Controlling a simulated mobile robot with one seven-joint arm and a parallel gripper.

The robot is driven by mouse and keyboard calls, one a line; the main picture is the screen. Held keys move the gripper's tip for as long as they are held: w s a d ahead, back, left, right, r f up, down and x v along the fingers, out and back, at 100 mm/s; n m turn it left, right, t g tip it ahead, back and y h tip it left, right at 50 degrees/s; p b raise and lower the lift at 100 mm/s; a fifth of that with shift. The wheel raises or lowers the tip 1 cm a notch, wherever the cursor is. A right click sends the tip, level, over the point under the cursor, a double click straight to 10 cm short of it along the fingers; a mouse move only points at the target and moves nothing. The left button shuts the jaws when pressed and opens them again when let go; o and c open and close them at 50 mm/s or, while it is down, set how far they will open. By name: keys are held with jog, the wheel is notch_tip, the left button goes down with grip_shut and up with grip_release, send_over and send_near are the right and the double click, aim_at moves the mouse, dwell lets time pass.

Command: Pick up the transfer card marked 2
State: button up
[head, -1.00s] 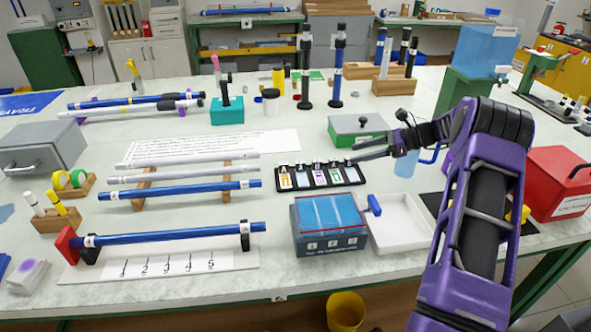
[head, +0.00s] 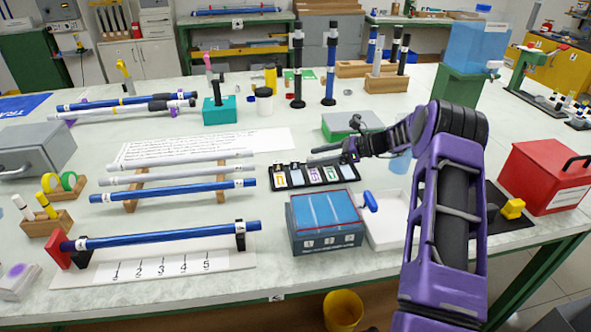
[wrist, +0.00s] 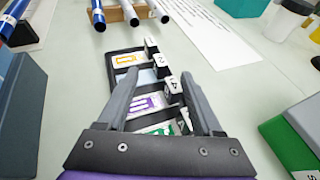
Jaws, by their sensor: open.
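The transfer cards stand in a row in a black holder (head: 288,187) in the middle of the table, with numbered tabs at the back. In the wrist view I see an orange card (wrist: 123,60), a pale blue card (wrist: 141,78), a purple card (wrist: 150,103) and part of a green card (wrist: 160,129). In the head view my gripper (head: 326,154) hangs over the holder's right part.
A blue-lidded box (head: 326,238) and a white tray (head: 386,225) stand in front of the holder. A green and grey box (head: 350,128) is behind. Rods on wooden rests (head: 130,190) lie to the left. A red box (head: 545,178) is at right.

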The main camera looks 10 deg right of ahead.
aim_at(299, 161)
jog(key=x, duration=0.5)
jog(key=shift+w+a+f, duration=0.1)
jog(key=shift+a, duration=0.2)
jog(key=c, duration=1.1)
jog(key=shift+f, duration=0.15)
grip_shut()
